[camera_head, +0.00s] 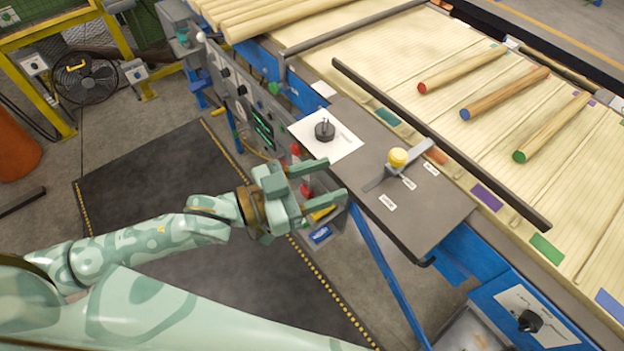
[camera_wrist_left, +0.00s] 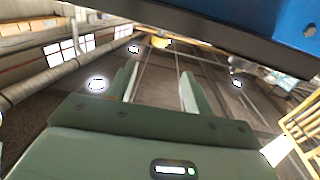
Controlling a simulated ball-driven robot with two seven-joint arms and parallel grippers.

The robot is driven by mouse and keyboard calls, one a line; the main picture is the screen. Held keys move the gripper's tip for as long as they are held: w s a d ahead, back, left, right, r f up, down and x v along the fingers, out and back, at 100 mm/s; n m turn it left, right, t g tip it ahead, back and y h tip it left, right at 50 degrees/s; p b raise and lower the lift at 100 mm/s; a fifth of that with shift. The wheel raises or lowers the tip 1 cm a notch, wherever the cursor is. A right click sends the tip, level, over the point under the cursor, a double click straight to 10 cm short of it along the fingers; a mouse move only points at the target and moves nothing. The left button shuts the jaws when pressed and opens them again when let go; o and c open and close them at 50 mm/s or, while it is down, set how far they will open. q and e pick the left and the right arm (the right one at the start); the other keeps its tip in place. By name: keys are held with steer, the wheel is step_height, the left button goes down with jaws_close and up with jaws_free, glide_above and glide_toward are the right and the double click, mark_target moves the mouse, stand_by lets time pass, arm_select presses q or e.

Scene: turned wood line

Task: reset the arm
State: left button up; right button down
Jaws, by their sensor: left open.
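My left arm comes in from the left in the head view, patterned in pale and darker green. Its left gripper (camera_head: 325,185) is open and empty, with its two fingers apart. It hangs over the floor mat, just left of the machine's grey panel edge. In the left wrist view the two fingers of the left gripper (camera_wrist_left: 160,90) stand apart with nothing between them. That view looks up toward the ceiling lamps and beams. My right gripper is in neither view.
A grey panel (camera_head: 436,213) carries a lever with a yellow knob (camera_head: 397,157). A black knob (camera_head: 324,129) stands on a white plate. Rods with red, blue and green ends lie on the slatted bed. A fan (camera_head: 88,79) stands at upper left. The dark mat (camera_head: 150,170) is clear.

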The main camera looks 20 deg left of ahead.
arm_select(q)
steer(key=shift+v, duration=0.9)
